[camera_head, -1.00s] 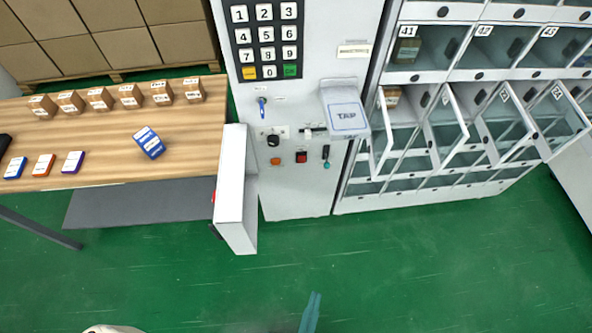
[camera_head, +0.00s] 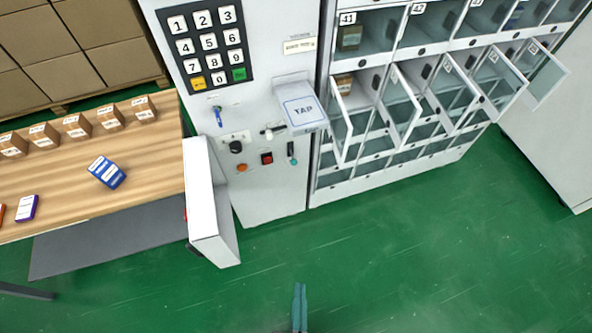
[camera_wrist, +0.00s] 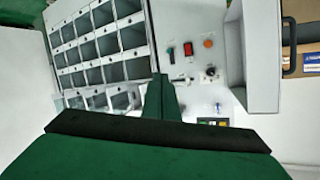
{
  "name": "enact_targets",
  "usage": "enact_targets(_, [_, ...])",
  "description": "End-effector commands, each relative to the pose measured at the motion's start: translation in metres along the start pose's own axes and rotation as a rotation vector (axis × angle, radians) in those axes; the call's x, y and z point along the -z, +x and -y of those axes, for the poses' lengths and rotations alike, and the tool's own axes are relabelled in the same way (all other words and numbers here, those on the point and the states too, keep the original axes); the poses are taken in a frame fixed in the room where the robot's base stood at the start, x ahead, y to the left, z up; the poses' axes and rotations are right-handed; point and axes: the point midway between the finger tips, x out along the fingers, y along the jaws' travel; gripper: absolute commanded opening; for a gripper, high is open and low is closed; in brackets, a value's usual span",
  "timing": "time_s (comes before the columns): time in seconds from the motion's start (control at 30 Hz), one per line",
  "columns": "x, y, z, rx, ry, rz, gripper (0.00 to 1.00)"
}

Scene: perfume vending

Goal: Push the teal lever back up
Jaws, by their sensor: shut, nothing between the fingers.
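The teal lever (camera_head: 293,160) is on the front panel of the grey-white machine, right of the red button. Its teal knob sits at the lower end of a dark upright slot, so the lever looks down. The lever also shows small in the wrist view (camera_wrist: 171,54), just above the fingertips in the picture. My gripper (camera_head: 299,288) is shut and empty. It is over the green floor in front of the machine, well apart from the lever. In the wrist view my gripper (camera_wrist: 160,80) hides part of the panel.
A red button (camera_head: 267,158), a black knob (camera_head: 236,147) and a TAP reader (camera_head: 303,111) are near the lever. A white door (camera_head: 211,205) sticks out at left, beside a wooden table (camera_head: 70,200). Open locker doors (camera_head: 402,105) stick out at right. The green floor (camera_head: 400,260) is clear.

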Motion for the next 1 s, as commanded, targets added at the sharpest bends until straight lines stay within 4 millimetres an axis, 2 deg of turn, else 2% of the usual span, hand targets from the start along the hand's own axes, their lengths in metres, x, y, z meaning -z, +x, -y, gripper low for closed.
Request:
enact_targets(0.03, [-0.016, 0.018, -0.007, -0.016, 0.113, 0.011, 0.0])
enact_targets(0.2, [-0.069, 0.075, -0.024, -0.058, 0.547, 0.066, 0.0])
enact_targets(0.4, [-0.112, 0.149, -0.03, -0.073, 1.055, 0.125, 0.0])
enact_targets(0.5, [-0.123, 0.189, -0.029, -0.064, 1.308, 0.155, 0.0])
enact_targets(0.63, [-0.125, 0.242, -0.025, -0.034, 1.63, 0.199, 0.0])
enact_targets(0.73, [-0.116, 0.282, -0.022, 0.004, 1.873, 0.238, 0.0])
enact_targets(0.9, [-0.085, 0.341, -0.019, 0.091, 2.235, 0.318, 0.0])
enact_targets(1.0, [-0.064, 0.365, -0.019, 0.142, 2.393, 0.362, 0.0])
